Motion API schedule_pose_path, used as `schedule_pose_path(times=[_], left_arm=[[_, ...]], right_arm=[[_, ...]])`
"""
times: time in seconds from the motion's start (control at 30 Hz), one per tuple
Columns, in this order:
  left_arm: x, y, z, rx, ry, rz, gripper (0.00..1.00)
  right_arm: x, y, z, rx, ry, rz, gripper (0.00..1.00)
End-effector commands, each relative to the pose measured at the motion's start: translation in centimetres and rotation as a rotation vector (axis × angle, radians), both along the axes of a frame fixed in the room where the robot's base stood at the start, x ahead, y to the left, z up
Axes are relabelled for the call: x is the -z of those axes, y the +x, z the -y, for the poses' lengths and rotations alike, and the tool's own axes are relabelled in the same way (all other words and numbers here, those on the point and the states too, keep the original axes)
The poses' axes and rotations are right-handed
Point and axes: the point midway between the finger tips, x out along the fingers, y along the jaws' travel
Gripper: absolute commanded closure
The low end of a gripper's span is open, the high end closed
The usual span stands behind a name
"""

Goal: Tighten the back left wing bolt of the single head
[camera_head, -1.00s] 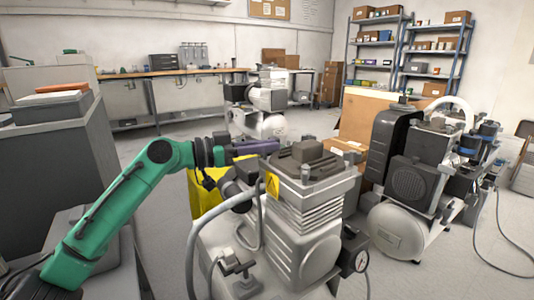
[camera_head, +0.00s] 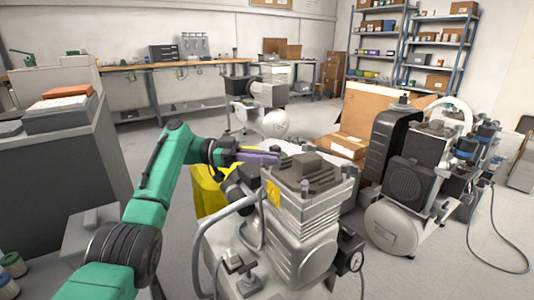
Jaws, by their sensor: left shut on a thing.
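The single-head compressor (camera_head: 305,215) stands in the centre foreground, with a finned grey head and a yellow warning label on its left side. The dark head top (camera_head: 309,168) carries a raised block. My left gripper (camera_head: 278,157), with purple fingers, reaches in from the left to the back left corner of the head. It is shut on the back left wing bolt, which its fingers mostly hide. My right gripper is not in view.
A second compressor (camera_head: 398,232) with a black guard stands at right, its cable on the floor. Cardboard boxes (camera_head: 348,146) stand behind the head. Another compressor (camera_head: 266,93) is farther back. A grey cabinet (camera_head: 60,165) is at left. Open floor lies between.

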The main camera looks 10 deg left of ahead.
Motion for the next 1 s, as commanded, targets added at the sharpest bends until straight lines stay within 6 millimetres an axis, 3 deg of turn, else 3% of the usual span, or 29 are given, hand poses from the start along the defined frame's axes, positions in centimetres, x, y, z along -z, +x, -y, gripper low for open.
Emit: schedule_pose_path(times=[0.43, 0.5, 0.53, 1.0], left_arm=[[-0.03, -0.11, 0.1, 0.012, -0.005, -0.001, 1.0], [-0.01, -0.12, 0.12, 0.013, -0.004, -0.001, 0.67], [0.0, -0.12, 0.12, 0.013, -0.004, -0.002, 0.56], [-0.2, -0.17, 0.2, 0.016, -0.003, -0.002, 0.56]], right_arm=[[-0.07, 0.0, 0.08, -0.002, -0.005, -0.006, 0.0], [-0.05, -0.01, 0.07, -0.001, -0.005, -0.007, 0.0], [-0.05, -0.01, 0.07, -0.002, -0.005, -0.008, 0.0], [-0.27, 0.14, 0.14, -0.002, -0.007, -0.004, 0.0]])
